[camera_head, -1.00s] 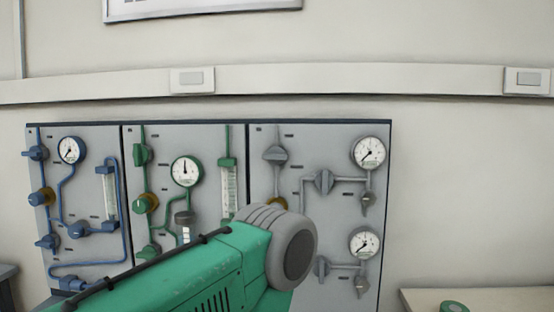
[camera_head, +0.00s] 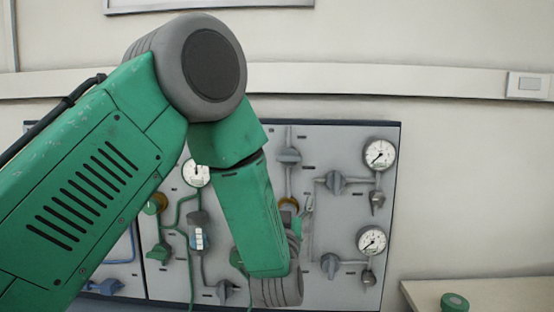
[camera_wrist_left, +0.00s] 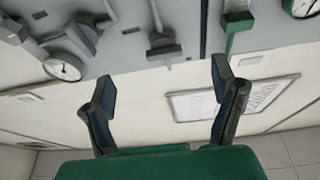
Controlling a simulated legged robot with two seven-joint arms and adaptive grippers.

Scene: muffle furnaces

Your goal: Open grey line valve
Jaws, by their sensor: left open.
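The grey panel section (camera_head: 345,230) is on the wall, with grey pipes and several grey valves. My left gripper (camera_wrist_left: 163,75) is open and empty, apart from the valve. In the head view my left forearm and wrist hide most of it. My right gripper is not in view.
My left arm covers much of the blue and green sections. A green valve (camera_wrist_left: 238,22) is near the right finger in the wrist view. A table (camera_head: 490,292) with a green round object (camera_head: 454,302) stands at lower right. A wall rail (camera_head: 400,80) runs above the panel.

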